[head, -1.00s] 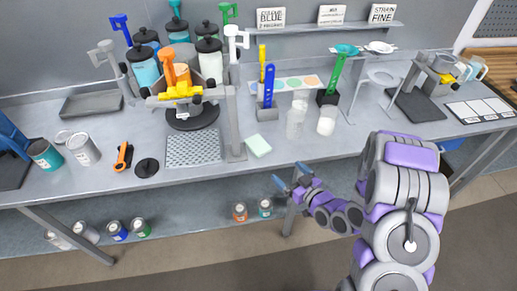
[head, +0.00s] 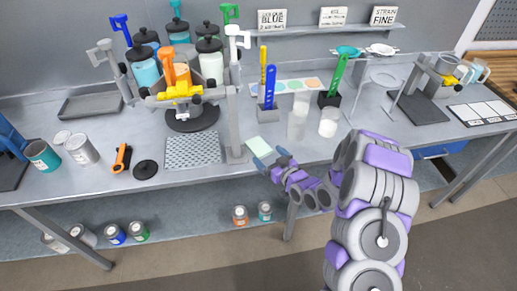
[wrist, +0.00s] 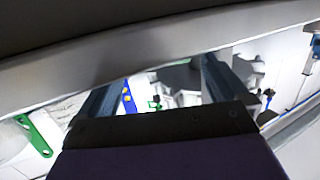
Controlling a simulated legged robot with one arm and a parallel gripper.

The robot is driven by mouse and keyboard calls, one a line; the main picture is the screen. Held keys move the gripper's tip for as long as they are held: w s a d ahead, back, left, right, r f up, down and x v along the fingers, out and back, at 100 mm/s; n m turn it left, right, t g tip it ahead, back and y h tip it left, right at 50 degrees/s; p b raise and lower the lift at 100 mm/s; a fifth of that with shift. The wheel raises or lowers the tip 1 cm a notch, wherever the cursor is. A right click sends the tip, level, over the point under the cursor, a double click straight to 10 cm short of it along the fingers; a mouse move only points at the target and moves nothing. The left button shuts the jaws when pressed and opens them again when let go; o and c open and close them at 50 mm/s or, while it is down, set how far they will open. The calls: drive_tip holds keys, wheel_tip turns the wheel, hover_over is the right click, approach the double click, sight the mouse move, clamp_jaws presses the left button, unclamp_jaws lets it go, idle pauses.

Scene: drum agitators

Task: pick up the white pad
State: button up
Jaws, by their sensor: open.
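The white pad (head: 259,146) is a small, pale, slightly greenish square lying on the bench near its front edge, just right of a grey upright post. My gripper (head: 269,157) is open at the bench's front edge, with its blue-grey fingertips close to the pad's lower right side. I cannot tell whether they touch it. In the wrist view my gripper (wrist: 160,82) shows its two fingers spread apart with nothing clearly held. I cannot make out the pad in that view.
The bench front edge (wrist: 160,48) crosses the wrist view. Left of the pad are the grey post (head: 235,125) and a perforated plate (head: 193,150). Behind it stand a blue tool (head: 269,85) in a holder and pale cups (head: 328,122). Several cans stand on the lower shelf.

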sight(261, 148)
drive_tip(key=shift+b+x, duration=0.75)
drive_tip(key=shift+x, duration=1.85)
drive_tip(key=shift+c, duration=0.2)
drive_tip(key=c, duration=1.1)
drive_tip(key=shift+o, duration=0.2)
drive_tip(key=shift+r, duration=0.6)
wheel_tip(261, 148, up, 3)
drive_tip(key=shift+f+p, duration=0.1)
drive_tip(key=shift+p, duration=0.6)
drive_tip(key=s+d+p, duration=0.2)
drive_tip(key=s+p, duration=0.2)
drive_tip(key=s, duration=0.3)
drive_tip(key=s+d+r+p, duration=0.1)
drive_tip(key=s+p, duration=0.3)
drive_tip(key=s, duration=0.4)
drive_tip(key=shift+d, duration=0.8)
